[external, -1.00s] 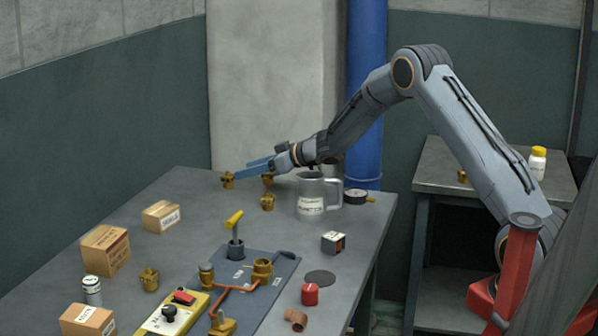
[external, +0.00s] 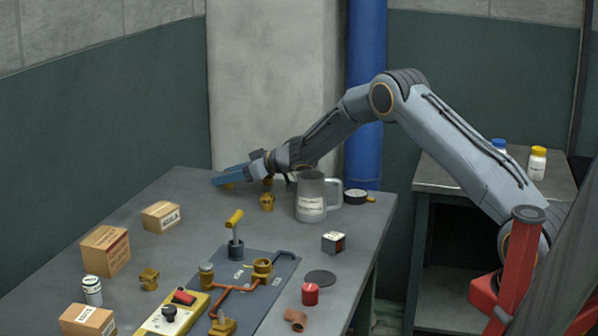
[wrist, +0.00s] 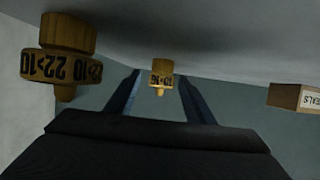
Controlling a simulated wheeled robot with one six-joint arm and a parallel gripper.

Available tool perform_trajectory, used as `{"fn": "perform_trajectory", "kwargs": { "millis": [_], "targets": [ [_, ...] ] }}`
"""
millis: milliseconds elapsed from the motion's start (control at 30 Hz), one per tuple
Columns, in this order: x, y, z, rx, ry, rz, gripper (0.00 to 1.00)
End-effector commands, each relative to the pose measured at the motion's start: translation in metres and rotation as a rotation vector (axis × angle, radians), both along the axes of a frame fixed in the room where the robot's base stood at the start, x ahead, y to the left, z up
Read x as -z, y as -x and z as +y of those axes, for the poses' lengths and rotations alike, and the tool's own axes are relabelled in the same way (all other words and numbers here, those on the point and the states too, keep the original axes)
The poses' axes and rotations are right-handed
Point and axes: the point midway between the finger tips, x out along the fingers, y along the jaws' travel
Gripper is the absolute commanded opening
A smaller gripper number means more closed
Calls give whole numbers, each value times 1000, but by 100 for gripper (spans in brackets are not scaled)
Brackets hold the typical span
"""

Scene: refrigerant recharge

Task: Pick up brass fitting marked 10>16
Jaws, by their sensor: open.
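The brass fitting marked 10>16 (wrist: 161,74) appears in the wrist view between the two fingers of my gripper (wrist: 158,78), toward their tips. Clear gaps show on both sides of it, and the fingers are open. In the external view my gripper (external: 222,178) is low over the far end of the table, and its blue fingers cover most of a brass fitting (external: 228,186) there. A second brass fitting, marked 22>10 (wrist: 62,66), is larger in the wrist view, on the left and outside the fingers.
A brass fitting (external: 267,202) and a metal mug (external: 311,198) stand close to my wrist. A cardboard box (external: 161,216) sits to the left; a box (wrist: 293,97) shows at the wrist view's right edge. The table between box and gripper is clear.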

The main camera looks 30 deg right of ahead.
Motion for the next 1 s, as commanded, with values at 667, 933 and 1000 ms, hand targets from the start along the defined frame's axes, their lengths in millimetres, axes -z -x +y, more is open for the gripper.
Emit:
{"fn": "perform_trajectory", "kwargs": {
  "millis": [667,933,1000],
  "targets": [
    [-11,0,0,-1,0,-3,1],
    [-61,-1,0,0,0,-5,1],
    [-73,0,0,0,0,-4,1]
  ]
}}
